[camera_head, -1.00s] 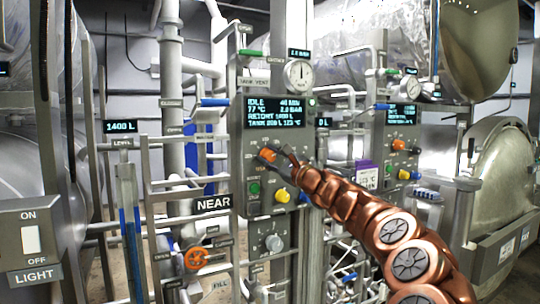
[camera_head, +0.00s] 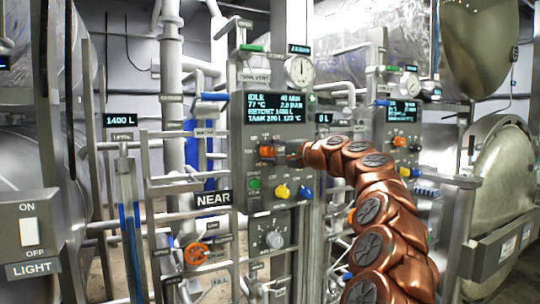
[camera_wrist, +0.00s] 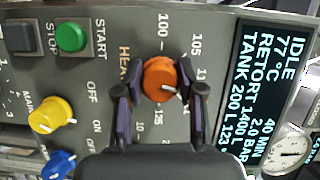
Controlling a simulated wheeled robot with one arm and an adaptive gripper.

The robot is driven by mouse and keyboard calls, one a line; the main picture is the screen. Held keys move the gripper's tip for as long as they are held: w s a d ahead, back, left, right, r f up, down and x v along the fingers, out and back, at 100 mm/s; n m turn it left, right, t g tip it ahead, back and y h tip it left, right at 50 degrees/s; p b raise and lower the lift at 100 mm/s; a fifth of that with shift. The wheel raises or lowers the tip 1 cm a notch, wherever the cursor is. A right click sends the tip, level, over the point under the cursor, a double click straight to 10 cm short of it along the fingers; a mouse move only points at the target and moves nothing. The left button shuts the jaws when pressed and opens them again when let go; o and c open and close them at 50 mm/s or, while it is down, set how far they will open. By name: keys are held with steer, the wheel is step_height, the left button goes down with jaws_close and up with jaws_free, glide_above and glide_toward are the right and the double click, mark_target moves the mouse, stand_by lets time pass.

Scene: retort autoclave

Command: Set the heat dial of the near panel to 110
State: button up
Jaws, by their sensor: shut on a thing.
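The near panel (camera_head: 238,150) is a grey box with a lit display, above a NEAR sign. Its orange heat dial (camera_head: 267,151) sits below the display; the wrist view shows the dial (camera_wrist: 158,76) close up. My gripper (camera_wrist: 160,95) has a dark finger on each side of the dial and is shut on it. In the head view my gripper (camera_head: 284,151) reaches the dial from the right. The dial's white pointer line points right and slightly down in the wrist view. Labels 100, 105 and 125 show; the right finger partly hides those between, so the exact setting is unclear.
A green START button (camera_wrist: 73,37), a dark STOP button (camera_wrist: 20,36), a yellow knob (camera_wrist: 50,114) and a blue knob (camera_wrist: 58,163) are beside the dial. The display (camera_wrist: 268,85) reads IDLE, 77 °C. Pipes and rails surround the panel. A second panel (camera_head: 402,135) stands farther right.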

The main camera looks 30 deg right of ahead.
steer(key=shift+f+n+g, duration=0.1)
steer(key=shift+n+g, duration=0.2)
steer(key=shift+n, duration=0.4)
steer(key=o, duration=1.1)
steer(key=shift+o, duration=0.2)
steer(key=v, duration=1.2)
steer(key=shift+a, duration=0.1)
